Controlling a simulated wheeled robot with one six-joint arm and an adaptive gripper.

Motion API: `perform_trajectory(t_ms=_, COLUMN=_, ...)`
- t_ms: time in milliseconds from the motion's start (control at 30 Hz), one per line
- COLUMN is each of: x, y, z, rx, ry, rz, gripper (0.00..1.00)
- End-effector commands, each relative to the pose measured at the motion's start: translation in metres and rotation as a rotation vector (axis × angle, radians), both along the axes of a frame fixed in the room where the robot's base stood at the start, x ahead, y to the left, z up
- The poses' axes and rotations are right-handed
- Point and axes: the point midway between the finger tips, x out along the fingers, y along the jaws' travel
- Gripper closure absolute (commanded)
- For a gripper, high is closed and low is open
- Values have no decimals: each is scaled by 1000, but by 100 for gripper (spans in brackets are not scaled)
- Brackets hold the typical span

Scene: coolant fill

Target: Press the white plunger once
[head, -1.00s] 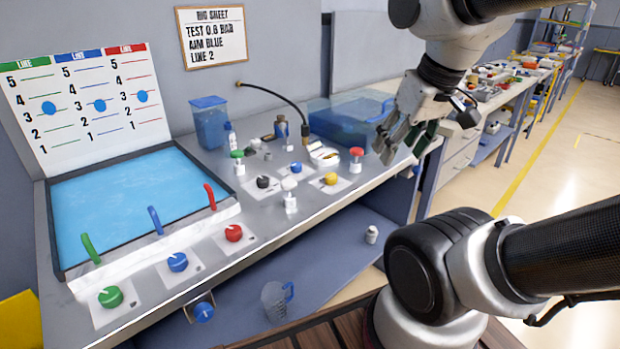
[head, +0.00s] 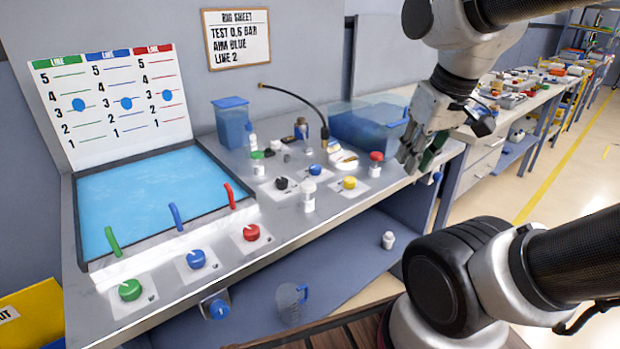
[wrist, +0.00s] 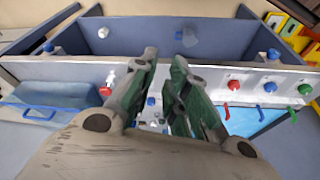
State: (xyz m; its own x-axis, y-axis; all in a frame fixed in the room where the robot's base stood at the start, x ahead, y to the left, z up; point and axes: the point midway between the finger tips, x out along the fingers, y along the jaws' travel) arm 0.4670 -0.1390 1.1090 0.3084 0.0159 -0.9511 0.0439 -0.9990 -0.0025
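The white plunger (head: 309,195) stands upright near the front edge of the bench in the head view, with a white cap on a white body. I cannot make it out in the wrist view, where my fingers cover part of the bench. My gripper (head: 411,160) is to the right of the white plunger, near the bench's right end and beside the red-capped plunger (head: 376,163). In the wrist view my gripper (wrist: 166,58) has its two fingers apart with nothing between them.
A yellow knob (head: 349,183) and black knob (head: 281,184) flank the white plunger. A green-capped plunger (head: 257,163), blue knob (head: 315,169) and black hose (head: 302,108) are behind. A blue tank (head: 370,127) stands at the back right. A jug (head: 289,303) is on the lower shelf.

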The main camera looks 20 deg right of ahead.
Motion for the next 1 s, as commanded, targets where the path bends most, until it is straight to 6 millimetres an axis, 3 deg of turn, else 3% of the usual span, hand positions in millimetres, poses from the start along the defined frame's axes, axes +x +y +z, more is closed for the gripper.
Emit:
perform_trajectory(t_ms=267, x=72, y=41, z=-7, rx=-3, ry=172, rz=61, gripper=100)
perform_trajectory(t_ms=467, x=139, y=85, z=-11, rx=32, ry=277, rz=-202, gripper=100)
perform_trajectory(t_ms=600, x=183, y=113, z=-12, rx=67, ry=314, rz=-531, gripper=100)
perform_trajectory(t_ms=767, x=207, y=122, z=5, rx=132, ry=293, rz=-893, gripper=100)
perform_trajectory(t_ms=1000, x=207, y=122, z=12, rx=178, ry=283, rz=-1209, gripper=100)
